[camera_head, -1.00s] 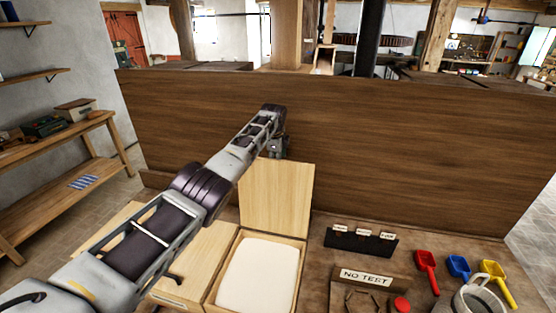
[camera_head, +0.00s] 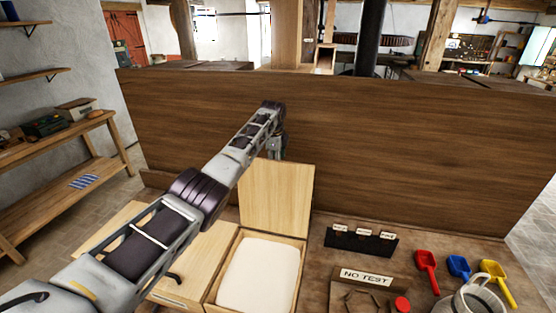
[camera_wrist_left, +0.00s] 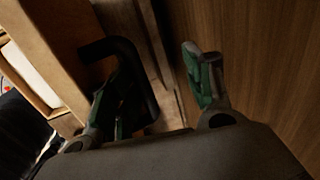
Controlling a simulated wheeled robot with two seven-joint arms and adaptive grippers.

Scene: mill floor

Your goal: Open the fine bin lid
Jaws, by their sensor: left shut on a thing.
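An open bin (camera_head: 297,296) holds white, flour-like contents (camera_head: 258,275) in the head view. Its pale wooden lid (camera_head: 275,200) stands raised at the bin's back edge, in front of the dark wooden partition. I cannot read a label marking it as the fine bin. My left gripper (camera_head: 276,149) is at the lid's top, partly behind it. In the left wrist view the gripper (camera_wrist_left: 160,95) has green-padded fingers, one against the black handle (camera_wrist_left: 112,48). It is shut on the handle, though the exact contact is unclear. My right gripper is out of view.
A closed bin (camera_head: 205,262) stands left of the open one, partly under my left arm. To the right are a "NO TEST" sign (camera_head: 366,277), a black card holder (camera_head: 361,242), red (camera_head: 426,262), blue (camera_head: 459,266) and yellow scoops (camera_head: 492,268), and a metal jug (camera_head: 478,299).

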